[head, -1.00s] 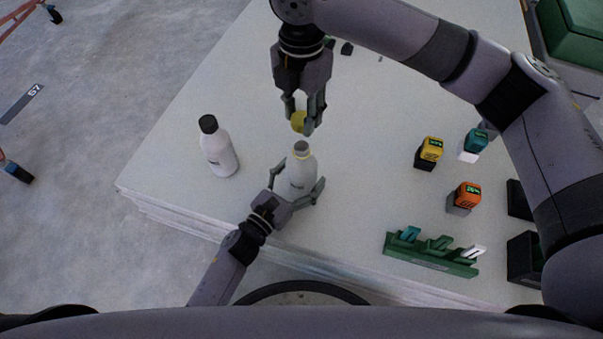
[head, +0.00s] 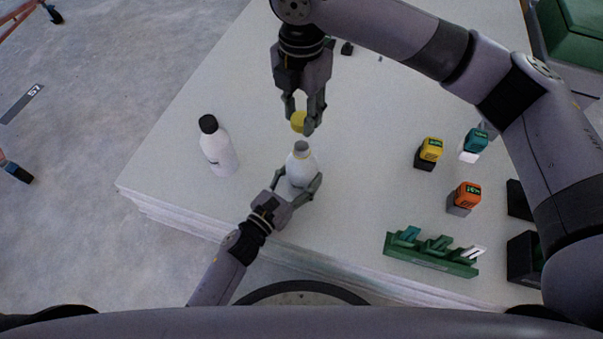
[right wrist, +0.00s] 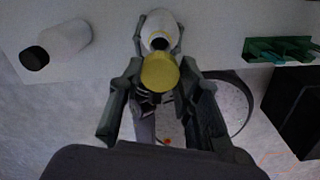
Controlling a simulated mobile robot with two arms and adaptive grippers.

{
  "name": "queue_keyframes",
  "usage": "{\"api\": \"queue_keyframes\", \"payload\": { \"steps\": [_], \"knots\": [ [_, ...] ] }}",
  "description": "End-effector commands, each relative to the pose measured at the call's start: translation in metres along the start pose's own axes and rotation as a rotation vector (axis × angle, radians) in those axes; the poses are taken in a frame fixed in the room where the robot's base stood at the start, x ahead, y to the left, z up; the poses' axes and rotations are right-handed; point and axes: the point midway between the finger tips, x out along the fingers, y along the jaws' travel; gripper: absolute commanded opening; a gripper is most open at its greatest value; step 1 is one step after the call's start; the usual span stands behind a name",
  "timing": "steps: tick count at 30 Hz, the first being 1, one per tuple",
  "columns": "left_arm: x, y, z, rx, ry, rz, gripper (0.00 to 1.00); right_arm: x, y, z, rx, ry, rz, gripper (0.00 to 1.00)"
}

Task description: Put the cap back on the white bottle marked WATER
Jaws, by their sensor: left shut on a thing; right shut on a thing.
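The white bottle (head: 300,171) stands uncapped on the white table, with a yellow ring at its grey neck. Its lettering is too covered to read. My left gripper (head: 301,187) is shut around its body. My right gripper (head: 305,125) is shut on the yellow cap (head: 298,122) and holds it above the bottle, apart from the neck. In the right wrist view the cap (right wrist: 159,72) sits between the fingertips, just in front of the bottle's open mouth (right wrist: 158,42).
A second white bottle with a black cap (head: 217,150) stands to the left. Yellow (head: 430,150), teal (head: 475,142) and orange (head: 465,196) battery-like blocks stand at right. A green rack (head: 431,254) is near the front edge. The left table corner is free.

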Motion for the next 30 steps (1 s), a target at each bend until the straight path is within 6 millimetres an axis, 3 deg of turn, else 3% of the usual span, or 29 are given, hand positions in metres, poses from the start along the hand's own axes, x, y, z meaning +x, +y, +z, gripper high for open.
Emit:
{"api": "queue_keyframes", "payload": {
  "steps": [5,15,30],
  "knots": [
    [0.000,0.000,0.000,0.000,0.001,0.000,0.08,0.006,0.000,0.000,0.000,0.001,-0.002,0.20],
    [0.000,0.000,0.000,0.000,0.000,0.001,0.08,0.049,0.000,0.000,0.000,0.000,-0.002,0.20],
    [0.000,0.000,0.000,0.000,0.001,0.001,0.08,0.050,0.000,0.001,0.000,-0.001,-0.001,0.20]
  ]
}}
